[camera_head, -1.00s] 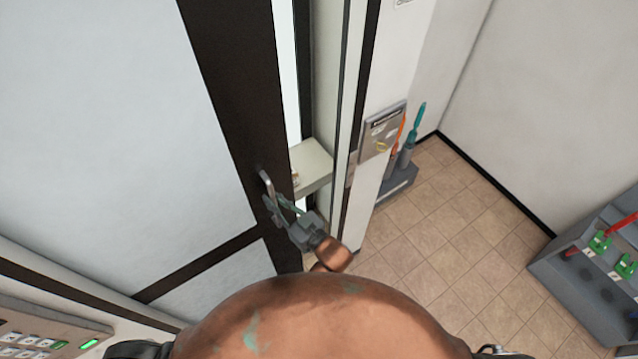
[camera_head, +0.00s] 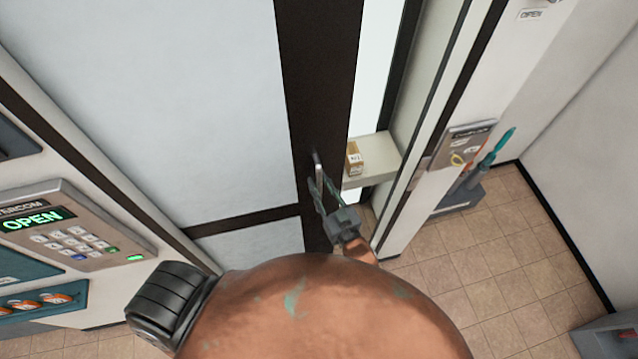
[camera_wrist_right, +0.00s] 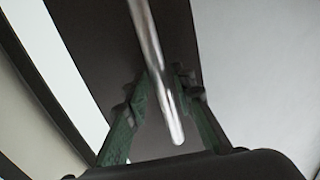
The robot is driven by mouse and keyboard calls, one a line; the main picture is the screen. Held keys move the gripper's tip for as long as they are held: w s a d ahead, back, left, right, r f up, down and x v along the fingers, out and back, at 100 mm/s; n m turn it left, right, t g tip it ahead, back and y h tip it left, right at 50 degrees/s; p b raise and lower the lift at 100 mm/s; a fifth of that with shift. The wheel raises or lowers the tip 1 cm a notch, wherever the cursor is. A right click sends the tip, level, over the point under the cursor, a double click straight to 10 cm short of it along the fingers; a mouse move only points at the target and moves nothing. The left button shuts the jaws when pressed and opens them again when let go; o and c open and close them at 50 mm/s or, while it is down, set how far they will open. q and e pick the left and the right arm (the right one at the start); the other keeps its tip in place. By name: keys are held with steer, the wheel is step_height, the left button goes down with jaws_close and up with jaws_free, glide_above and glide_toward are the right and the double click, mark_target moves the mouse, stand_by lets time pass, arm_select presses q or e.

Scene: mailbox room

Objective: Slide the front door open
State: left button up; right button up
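The front door (camera_head: 150,110) has pale panels in a dark brown frame (camera_head: 317,80). It stands partly open, with a gap between its right edge and the white door post. A slim metal handle (camera_head: 319,170) is mounted upright on the dark stile. My right gripper (camera_head: 318,188) is at this handle. In the right wrist view, the metal handle bar (camera_wrist_right: 150,45) runs between the green fingers of my right gripper (camera_wrist_right: 162,85), which close in on it from both sides. My left gripper is not in view.
An intercom panel (camera_head: 75,228) reading OPEN is on the left wall. Through the gap, a pale ledge (camera_head: 375,165) carries a small brown box (camera_head: 354,158). A grey holder (camera_head: 460,200) with umbrellas stands right of the post.

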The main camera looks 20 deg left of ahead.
steer(key=shift+o, duration=0.5)
steer(key=shift+a, duration=0.15)
steer(key=v, duration=1.2)
steer(key=shift+f, duration=0.1)
